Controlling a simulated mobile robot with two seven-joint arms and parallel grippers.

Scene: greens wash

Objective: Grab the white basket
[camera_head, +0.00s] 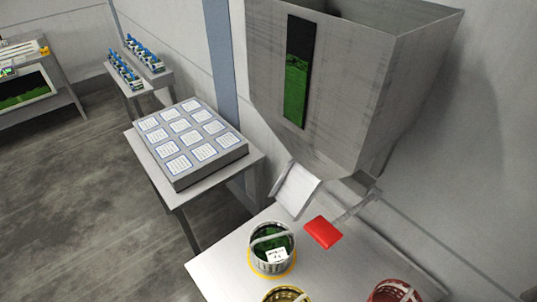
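The white basket (257,256) is a round woven basket with a light handle arched over it. It stands upright on a yellow round mark (283,274) on the grey table (220,267) at the bottom centre. Dark green contents show inside it, and a small white label with dark marks is on its front. Neither of my grippers is in view, and nothing is seen touching the basket.
A yellow basket (287,294) and a red basket (395,291) are cut off at the bottom edge. A metal hopper (345,100) with a chute (297,190) hangs behind the white basket, and a red block (323,232) lies beside it. A table with labelled squares (200,140) stands left.

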